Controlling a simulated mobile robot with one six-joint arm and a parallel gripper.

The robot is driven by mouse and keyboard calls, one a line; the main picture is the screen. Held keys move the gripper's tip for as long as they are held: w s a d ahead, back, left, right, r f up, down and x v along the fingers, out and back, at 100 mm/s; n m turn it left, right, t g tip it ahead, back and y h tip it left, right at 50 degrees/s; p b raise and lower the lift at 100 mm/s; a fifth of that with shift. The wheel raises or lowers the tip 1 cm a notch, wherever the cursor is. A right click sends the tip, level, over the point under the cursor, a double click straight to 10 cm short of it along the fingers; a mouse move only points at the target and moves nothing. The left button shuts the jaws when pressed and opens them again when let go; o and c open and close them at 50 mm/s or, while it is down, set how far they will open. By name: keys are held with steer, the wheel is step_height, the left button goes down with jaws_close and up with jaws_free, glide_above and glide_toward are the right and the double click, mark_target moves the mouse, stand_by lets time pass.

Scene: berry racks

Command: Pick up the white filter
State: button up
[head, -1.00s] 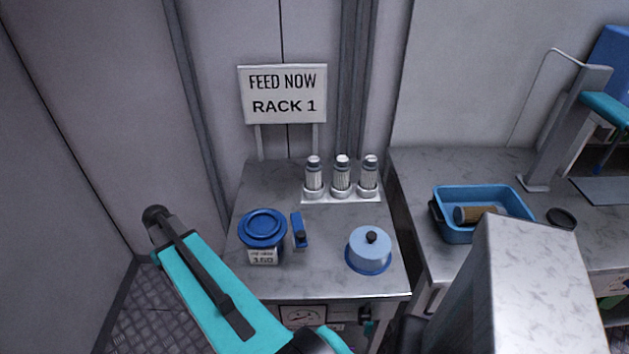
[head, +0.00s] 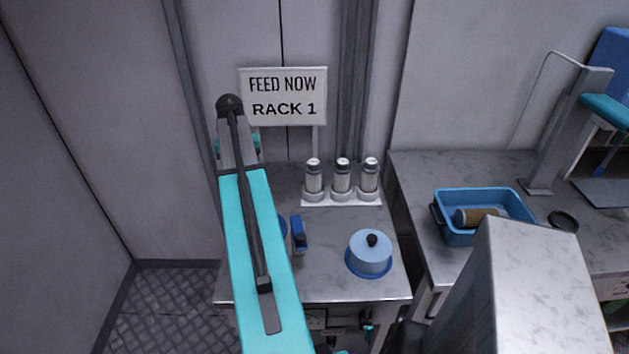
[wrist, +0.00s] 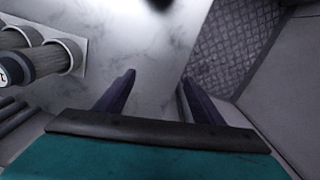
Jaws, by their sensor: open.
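In the wrist view, filters (wrist: 50,63) lie at the left edge, apart from the fingers. My gripper (wrist: 155,85) is open and empty above the bare grey table top. In the head view my arm hides its fingers. I cannot tell whether any of these is the filter meant.
A light blue lidded pot (head: 369,256) sits at the table's front right. A small blue item (head: 298,235) stands left of it. A sign (head: 284,95) stands behind.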

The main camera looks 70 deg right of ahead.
steer(key=s+d+r+m+p, duration=0.1)
steer(key=s+d+r+m, duration=0.1)
steer(key=s+d+r, duration=0.7)
steer(key=m+p, duration=0.1)
steer(key=m, duration=0.1)
glide_toward(315, 162)
steer(key=shift+s+d+f, duration=0.1)
steer(key=shift+s, duration=0.1)
steer(key=shift+w+f, duration=0.1)
steer(key=shift+f, duration=0.45)
steer(key=shift+f+p, duration=1.05)
steer(key=shift+f, duration=2.8)
steer(key=shift+f, duration=0.15)
